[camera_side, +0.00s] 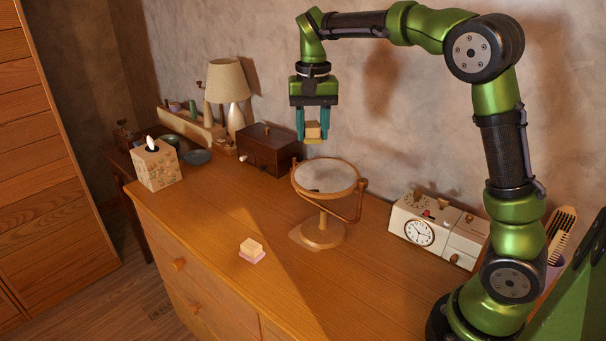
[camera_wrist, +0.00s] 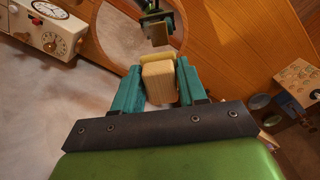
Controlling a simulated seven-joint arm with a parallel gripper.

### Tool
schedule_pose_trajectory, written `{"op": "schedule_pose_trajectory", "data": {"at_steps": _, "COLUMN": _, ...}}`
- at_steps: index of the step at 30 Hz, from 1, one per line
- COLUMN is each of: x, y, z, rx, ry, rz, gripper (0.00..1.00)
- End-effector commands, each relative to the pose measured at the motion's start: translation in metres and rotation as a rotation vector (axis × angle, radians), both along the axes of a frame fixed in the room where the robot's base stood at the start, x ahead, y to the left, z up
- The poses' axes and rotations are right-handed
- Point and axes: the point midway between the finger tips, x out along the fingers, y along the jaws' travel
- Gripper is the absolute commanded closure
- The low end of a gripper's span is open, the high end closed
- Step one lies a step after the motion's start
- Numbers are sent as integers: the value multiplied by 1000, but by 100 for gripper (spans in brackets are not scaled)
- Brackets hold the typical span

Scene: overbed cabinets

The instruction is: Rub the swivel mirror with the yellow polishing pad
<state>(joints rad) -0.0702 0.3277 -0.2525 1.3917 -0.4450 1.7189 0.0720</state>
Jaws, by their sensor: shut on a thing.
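My gripper (camera_side: 313,128) is shut on a pale wooden block with a yellow underside, the yellow polishing pad (camera_side: 313,140). The pad also shows between the teal fingers in the wrist view (camera_wrist: 158,84). The swivel mirror (camera_side: 326,176) is round with a wooden frame and stands on the dresser, its face tilted upward. My gripper holds the pad above the mirror's far edge, apparently clear of it. In the wrist view the mirror (camera_wrist: 120,40) reflects my gripper and the block.
A second block with a pinkish-purple base (camera_side: 252,251) lies on the dresser (camera_side: 215,215) front. A cream clock box (camera_side: 437,229) stands right of the mirror, a dark wooden box (camera_side: 268,149) behind left. A tissue box (camera_side: 156,165) and lamp (camera_side: 228,85) are farther left.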

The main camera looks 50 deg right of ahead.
Motion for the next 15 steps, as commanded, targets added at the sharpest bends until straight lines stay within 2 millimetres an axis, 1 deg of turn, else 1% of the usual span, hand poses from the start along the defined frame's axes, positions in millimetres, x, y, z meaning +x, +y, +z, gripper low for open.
{"op": "schedule_pose_trajectory", "data": {"at_steps": 5, "x": 0, "y": 0, "z": -12, "rx": 1, "ry": 3, "rz": 1, "gripper": 83}}
{"op": "schedule_pose_trajectory", "data": {"at_steps": 15, "x": -1, "y": 0, "z": -43, "rx": 1, "ry": 4, "rz": 0, "gripper": 83}}
